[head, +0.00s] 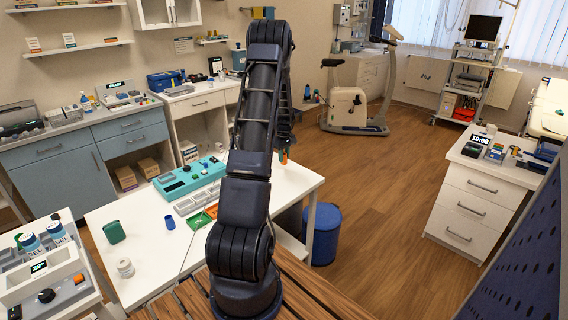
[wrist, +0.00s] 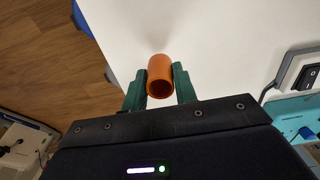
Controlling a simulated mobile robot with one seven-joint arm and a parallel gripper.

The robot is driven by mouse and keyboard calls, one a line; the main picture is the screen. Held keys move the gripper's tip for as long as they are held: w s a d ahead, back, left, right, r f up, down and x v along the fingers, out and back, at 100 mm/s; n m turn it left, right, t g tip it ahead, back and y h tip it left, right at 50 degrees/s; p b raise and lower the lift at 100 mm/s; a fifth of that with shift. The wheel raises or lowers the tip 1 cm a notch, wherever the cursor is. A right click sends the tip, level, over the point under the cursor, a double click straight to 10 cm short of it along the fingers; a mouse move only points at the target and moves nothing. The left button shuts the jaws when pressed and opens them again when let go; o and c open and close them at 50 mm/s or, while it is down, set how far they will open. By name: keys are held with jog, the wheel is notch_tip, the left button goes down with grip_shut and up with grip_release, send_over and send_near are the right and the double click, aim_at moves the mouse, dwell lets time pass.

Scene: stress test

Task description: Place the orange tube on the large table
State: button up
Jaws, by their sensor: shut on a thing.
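The orange tube (wrist: 160,78) sits between the two green fingers of my gripper (wrist: 159,82) in the wrist view. The fingers are shut on its sides, and its open end faces the camera. White tabletop of the large table (wrist: 215,35) lies beyond the tube; I cannot tell whether the tube touches it. In the head view the large white table (head: 297,183) spans the middle. My arm crosses in front of it, and my gripper (head: 285,156) is mostly hidden behind the arm, near the table's far right corner.
A teal device (head: 190,178), grey trays, a green tray (head: 199,220), a dark green box (head: 114,232), a blue cup (head: 169,222) and a white jar (head: 125,267) stand on the table. A blue bin (head: 325,235) stands beside it. The table's right part looks clear.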

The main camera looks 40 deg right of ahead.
jog(key=shift+f, duration=1.85)
jog(key=shift+f, duration=0.15)
jog(key=o, duration=0.9)
jog(key=shift+o, duration=0.2)
